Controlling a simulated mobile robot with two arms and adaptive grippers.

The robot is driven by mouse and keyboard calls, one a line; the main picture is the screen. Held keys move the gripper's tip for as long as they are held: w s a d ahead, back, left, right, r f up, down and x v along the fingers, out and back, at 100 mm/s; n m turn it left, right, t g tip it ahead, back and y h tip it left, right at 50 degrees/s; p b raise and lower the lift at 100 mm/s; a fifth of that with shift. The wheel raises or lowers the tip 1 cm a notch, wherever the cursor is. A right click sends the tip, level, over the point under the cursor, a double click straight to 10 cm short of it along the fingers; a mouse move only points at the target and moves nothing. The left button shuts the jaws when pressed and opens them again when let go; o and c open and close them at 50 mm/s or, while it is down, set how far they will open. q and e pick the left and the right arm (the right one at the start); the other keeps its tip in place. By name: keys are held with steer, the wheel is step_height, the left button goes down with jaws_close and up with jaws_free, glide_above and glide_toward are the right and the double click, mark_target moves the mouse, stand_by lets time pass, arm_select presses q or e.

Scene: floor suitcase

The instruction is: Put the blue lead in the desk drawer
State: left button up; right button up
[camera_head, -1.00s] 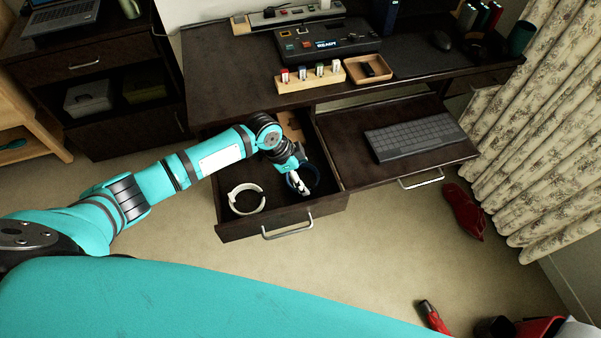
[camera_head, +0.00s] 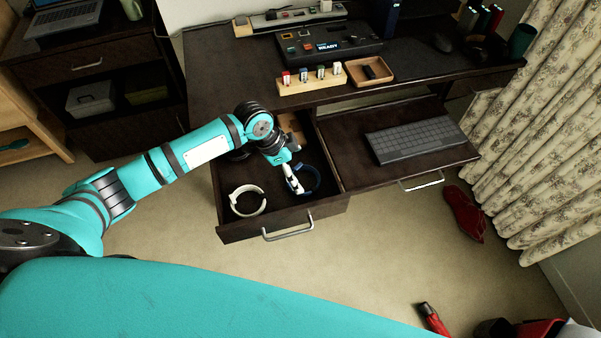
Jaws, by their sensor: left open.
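The desk drawer (camera_head: 243,232) is pulled open below the left part of the desk. The blue lead (camera_head: 314,183), a coiled ring, lies inside the drawer towards its right side. My left gripper (camera_head: 296,189) is open and reaches down into the drawer at the left edge of the blue lead, hiding part of it. I cannot tell whether it touches the lead. A white coiled lead (camera_head: 247,200) lies in the drawer to the left. My right gripper is not in view.
A keyboard (camera_head: 408,139) lies on a pulled-out tray right of the drawer. The desk top holds a wooden block with small items (camera_head: 311,81), a wooden tray (camera_head: 371,73) and a black console (camera_head: 330,45). A red shoe (camera_head: 464,214) lies on the carpet.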

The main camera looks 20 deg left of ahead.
arm_select(q)
steer(key=v, duration=0.7)
steer(key=shift+r, duration=0.15)
stand_by(0.9)
